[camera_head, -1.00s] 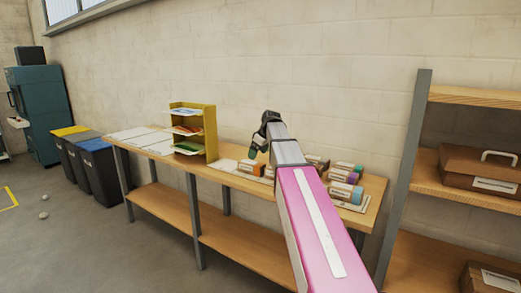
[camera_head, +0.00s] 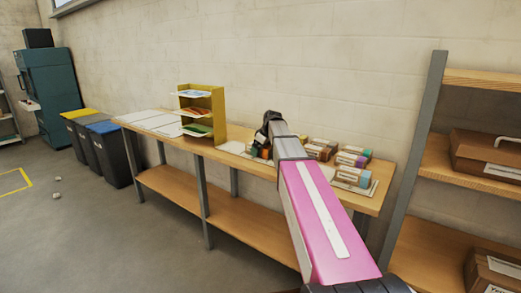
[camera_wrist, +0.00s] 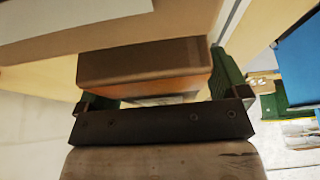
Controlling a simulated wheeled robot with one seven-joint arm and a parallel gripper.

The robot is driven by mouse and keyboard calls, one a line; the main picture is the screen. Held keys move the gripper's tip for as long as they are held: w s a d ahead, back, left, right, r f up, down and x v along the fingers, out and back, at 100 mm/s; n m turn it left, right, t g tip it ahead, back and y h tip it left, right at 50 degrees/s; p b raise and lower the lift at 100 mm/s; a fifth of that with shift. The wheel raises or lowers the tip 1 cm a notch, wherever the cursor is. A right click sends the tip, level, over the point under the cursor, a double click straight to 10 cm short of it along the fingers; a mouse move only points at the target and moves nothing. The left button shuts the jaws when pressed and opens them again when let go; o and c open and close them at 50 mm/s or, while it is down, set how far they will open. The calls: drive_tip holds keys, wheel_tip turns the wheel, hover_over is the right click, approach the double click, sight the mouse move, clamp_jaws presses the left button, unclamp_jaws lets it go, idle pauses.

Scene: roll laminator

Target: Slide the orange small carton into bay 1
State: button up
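The orange small carton (camera_wrist: 150,88) fills the upper middle of the wrist view, with a brown top face and an orange side. In the head view an orange patch of it (camera_head: 265,153) shows just below my gripper (camera_head: 268,138), at the table. My gripper also shows in the wrist view (camera_wrist: 165,98) as a dark bar with green fingers. The right finger stands close along the carton's right side. The left finger is partly hidden by the carton, so I cannot tell whether both touch it. The yellow shelf unit (camera_head: 216,110) with several bays stands left of my gripper.
Several cartons and coloured cylinders (camera_head: 352,158) lie right of my gripper on the long table (camera_head: 168,137). White sheets (camera_head: 150,118) lie at its left end. A tall rack (camera_head: 432,120) stands to the right. Bins (camera_head: 105,150) stand on the floor at left.

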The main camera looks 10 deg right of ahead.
sight(235, 147)
drive_tip(key=c, duration=1)
drive_tip(key=shift+o, duration=0.3)
drive_tip(key=shift+w+a, duration=2.6)
drive_tip(key=shift+w, duration=0.2)
drive_tip(key=shift+w+a, duration=2.6)
drive_tip(key=shift+w, duration=0.15)
drive_tip(key=o, duration=1.2)
drive_tip(key=shift+r, duration=0.1)
drive_tip(key=shift+r, duration=2.9)
